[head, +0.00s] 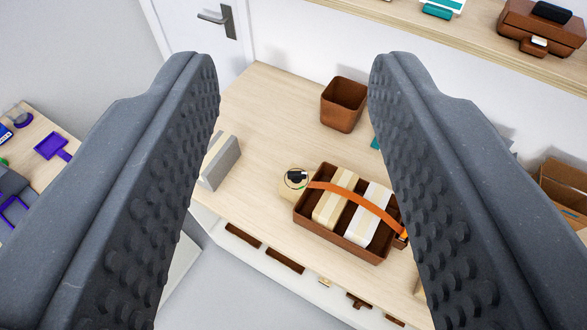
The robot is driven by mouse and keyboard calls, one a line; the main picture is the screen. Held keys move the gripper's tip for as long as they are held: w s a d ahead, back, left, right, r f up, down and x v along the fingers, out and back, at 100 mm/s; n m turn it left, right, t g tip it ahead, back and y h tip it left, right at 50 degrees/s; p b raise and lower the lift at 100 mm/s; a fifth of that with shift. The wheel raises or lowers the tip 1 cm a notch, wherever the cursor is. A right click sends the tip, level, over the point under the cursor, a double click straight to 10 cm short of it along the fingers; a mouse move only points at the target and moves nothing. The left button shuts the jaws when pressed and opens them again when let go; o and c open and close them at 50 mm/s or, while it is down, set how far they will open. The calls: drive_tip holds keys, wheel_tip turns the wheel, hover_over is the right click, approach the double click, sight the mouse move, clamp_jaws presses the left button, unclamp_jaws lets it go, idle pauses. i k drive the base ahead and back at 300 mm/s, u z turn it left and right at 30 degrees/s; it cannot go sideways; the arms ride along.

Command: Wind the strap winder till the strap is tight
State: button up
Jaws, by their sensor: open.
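The strap winder (296,179) is a small pale block with a dark round part on top, at the left end of a brown tray (333,238) on the wooden bench. An orange strap (352,195) runs from the winder over two pale blocks, one cream (334,198) and one white (370,214), to the tray's right end. The strap arches over the blocks; how tight it is I cannot tell. My gripper (292,70) is open and empty, its two dark studded fingers wide apart in the foreground. The winder shows between the fingers, apart from them. The right finger hides part of the bench.
A brown bin (343,104) stands at the back of the bench (262,122). A grey and cream block (219,163) stands by the left finger. An open cardboard box (564,188) is at far right. A shelf (440,38) runs along the wall above. The bench's back left is clear.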

sight(296, 177)
drive_tip(key=z, duration=1.55)
drive_tip(key=k, duration=0.5)
drive_tip(key=u, duration=1.65)
drive_tip(key=i, duration=1)
drive_tip(key=u, duration=0.05)
